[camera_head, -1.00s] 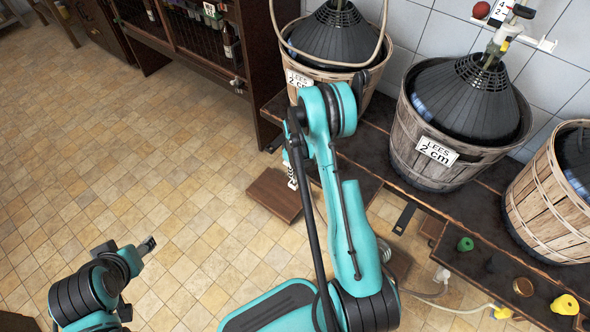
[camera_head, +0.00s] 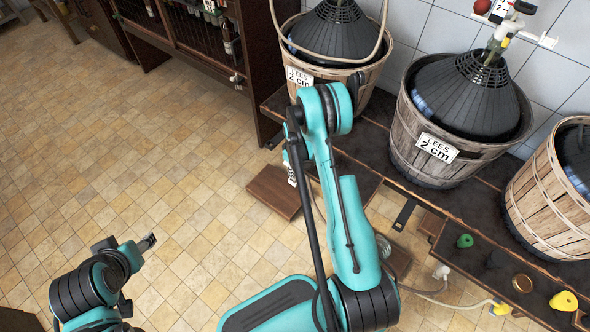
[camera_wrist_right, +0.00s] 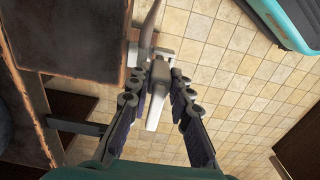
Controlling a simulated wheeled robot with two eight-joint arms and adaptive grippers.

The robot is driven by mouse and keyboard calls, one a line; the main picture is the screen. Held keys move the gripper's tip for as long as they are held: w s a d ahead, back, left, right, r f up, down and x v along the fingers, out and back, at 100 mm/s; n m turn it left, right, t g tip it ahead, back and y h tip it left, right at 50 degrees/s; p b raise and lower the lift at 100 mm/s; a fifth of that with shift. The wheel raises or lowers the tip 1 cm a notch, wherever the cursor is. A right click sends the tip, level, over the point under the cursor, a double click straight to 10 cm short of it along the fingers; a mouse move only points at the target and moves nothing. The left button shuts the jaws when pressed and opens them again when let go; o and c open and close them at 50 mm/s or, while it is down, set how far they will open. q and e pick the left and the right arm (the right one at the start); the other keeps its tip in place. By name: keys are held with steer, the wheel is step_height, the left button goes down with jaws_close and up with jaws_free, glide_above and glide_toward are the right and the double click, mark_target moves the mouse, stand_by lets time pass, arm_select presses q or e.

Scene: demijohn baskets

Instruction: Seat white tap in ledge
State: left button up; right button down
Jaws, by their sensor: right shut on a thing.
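My right gripper (camera_wrist_right: 160,98) is shut on a white tap (camera_wrist_right: 157,92) in the right wrist view, with one dark jointed finger on each side of it. The tap's narrow end points toward the palm, and a greyish tube lies beyond it. The dark wooden ledge (camera_wrist_right: 85,35) is left of the gripper; the tap is beside its edge, over the floor in this view. Contact cannot be told. My left gripper (camera_head: 148,243) is over open floor at left, fingers too small to judge.
Lees baskets (camera_head: 405,160) with dark demijohns stand on the bench. A green bung (camera_head: 465,241), a brass ring (camera_head: 522,283) and a yellow bung (camera_head: 564,302) sit on its right part. A white fitting with hose (camera_head: 441,272) is at its front edge. A dark bracket (camera_wrist_right: 75,126) juts out nearby.

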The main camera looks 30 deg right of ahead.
steer(key=shift+f, duration=1.15)
steer(key=c, duration=1.3)
jaws_free()
step_height(320, 180, up, 12)
steer(key=shift+f, duration=0.1)
